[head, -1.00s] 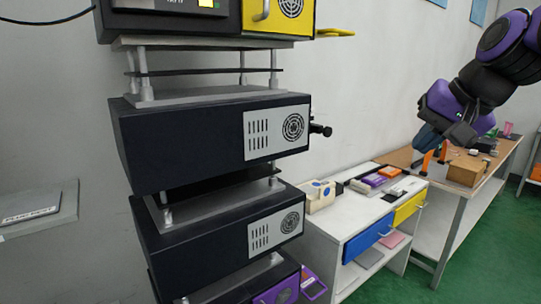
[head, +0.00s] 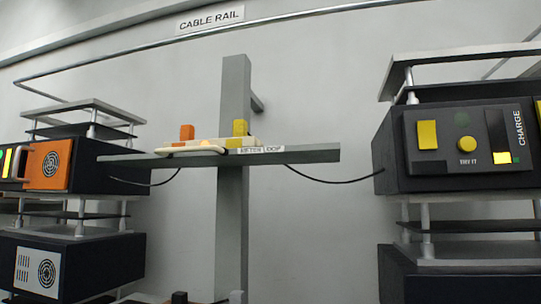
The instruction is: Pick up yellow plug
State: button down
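A small upright yellow block (head: 240,128), which looks like the yellow plug, stands at the right end of a cream-coloured device (head: 205,146). The device rests on the grey crossbar (head: 305,154) of a post in the middle of the head view. A similar orange block (head: 187,132) stands further left. Whether each block sits in a socket is too small to tell.
A dark unit labelled CHARGE (head: 460,150) stands at right, with a yellow panel (head: 427,134) and a green button. A dark unit with an orange front (head: 50,164) stands at left. Black cables (head: 330,181) run between units and crossbar. A rail (head: 300,39) runs above.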

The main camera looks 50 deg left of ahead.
aim_at(239, 128)
jog(key=u, duration=2)
jog(key=i+l, duration=0.1)
jog(key=l, duration=0.25)
jog(key=z, duration=0.05)
